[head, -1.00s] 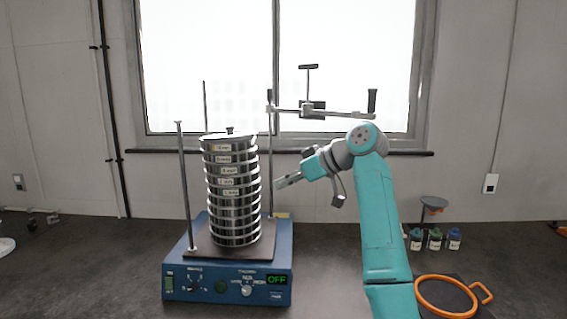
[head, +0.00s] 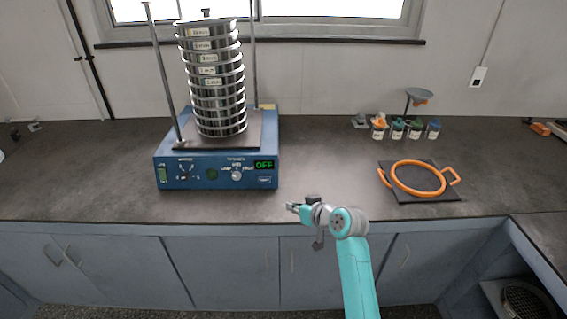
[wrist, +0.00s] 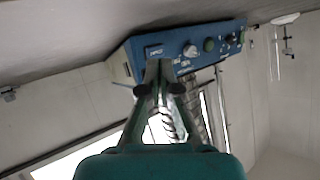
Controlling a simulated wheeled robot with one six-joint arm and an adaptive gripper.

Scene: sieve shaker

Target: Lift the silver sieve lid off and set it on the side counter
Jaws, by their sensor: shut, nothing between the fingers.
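The silver sieve lid (head: 204,20) sits on top of a tall stack of silver sieves (head: 215,85), with its small dark knob at the upper edge of the head view. The stack stands on the blue shaker base (head: 215,172), whose display reads OFF. My gripper (head: 290,207) is at the counter's front edge, right of and below the shaker, well apart from the lid. In the wrist view its fingers (wrist: 160,66) are shut and empty. The shaker base (wrist: 190,48) and part of the stack show beyond them; the lid cannot be made out there.
Two upright rods (head: 163,75) flank the stack. To the right on the counter (head: 320,165) are several small bottles (head: 397,129) and an orange two-handled ring (head: 418,178) on a dark mat (head: 430,197). Another counter section (head: 545,235) lies at far right. The middle counter is clear.

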